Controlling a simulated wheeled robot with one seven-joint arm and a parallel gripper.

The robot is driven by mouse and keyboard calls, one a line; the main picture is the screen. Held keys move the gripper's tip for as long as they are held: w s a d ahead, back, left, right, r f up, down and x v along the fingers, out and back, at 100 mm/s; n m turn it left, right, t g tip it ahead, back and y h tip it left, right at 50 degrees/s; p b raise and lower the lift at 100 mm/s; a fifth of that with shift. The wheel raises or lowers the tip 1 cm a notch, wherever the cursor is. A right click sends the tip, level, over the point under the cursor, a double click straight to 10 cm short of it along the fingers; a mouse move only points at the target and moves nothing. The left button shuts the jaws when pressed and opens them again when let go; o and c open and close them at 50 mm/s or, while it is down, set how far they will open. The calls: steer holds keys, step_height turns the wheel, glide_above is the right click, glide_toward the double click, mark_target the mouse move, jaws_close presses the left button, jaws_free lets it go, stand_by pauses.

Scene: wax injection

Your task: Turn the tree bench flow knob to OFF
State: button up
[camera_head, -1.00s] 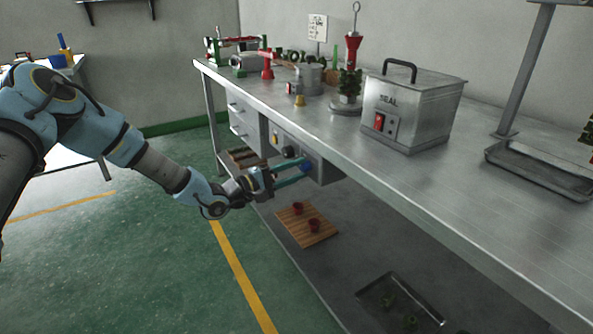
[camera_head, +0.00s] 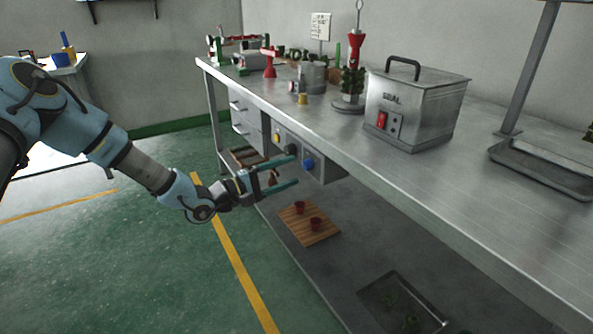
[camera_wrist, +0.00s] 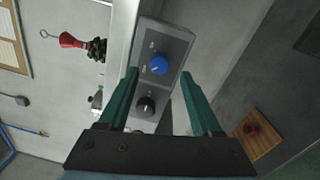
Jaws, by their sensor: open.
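A grey control panel (camera_head: 319,172) under the bench's front edge carries a blue knob (camera_head: 308,164) and a black knob (camera_head: 291,149). In the wrist view, the blue knob (camera_wrist: 159,64) lies ahead between my fingers, and the black knob (camera_wrist: 146,106) is lower and nearer the left finger. Both knobs show a pale pointer mark; the panel lettering is too small to read, so I cannot tell which is the tree bench flow knob. My gripper (camera_head: 294,171) is open and empty, its teal fingers in front of the panel, apart from the blue knob.
The metal bench (camera_head: 420,185) holds a SEAL box (camera_head: 415,110) and several tools. The green floor left of the bench is clear.

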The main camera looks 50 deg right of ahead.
steer(key=v, duration=0.7)
steer(key=shift+b, duration=0.3)
steer(key=shift+a, duration=0.1)
steer(key=w+a+r+t+y+p, duration=0.1)
steer(key=w+a+t+y+p, duration=0.15)
steer(key=w+a, duration=0.4)
steer(key=w+a+r+m+t+y+p, duration=0.1)
steer(key=w+a+t+y+p, duration=0.1)
steer(key=w+a+t+y, duration=0.35)
steer(key=w+a+r+t+y+p, duration=0.2)
steer(key=w+a, duration=0.5)
steer(key=a, duration=0.3)
steer(key=a+r+t+y+p, duration=0.1)
steer(key=a+r+y+p, duration=0.35)
steer(key=a, duration=1.25)
steer(key=s+a+r+n+g+y, duration=0.1)
steer(key=s+a+r+g+y, duration=0.1)
steer(key=s+a+r, duration=0.8)
steer(key=shift+s+a+n+g+y+p, duration=0.35)
steer(key=shift+s+a+g+p, duration=0.15)
steer(key=shift+a, duration=0.6)
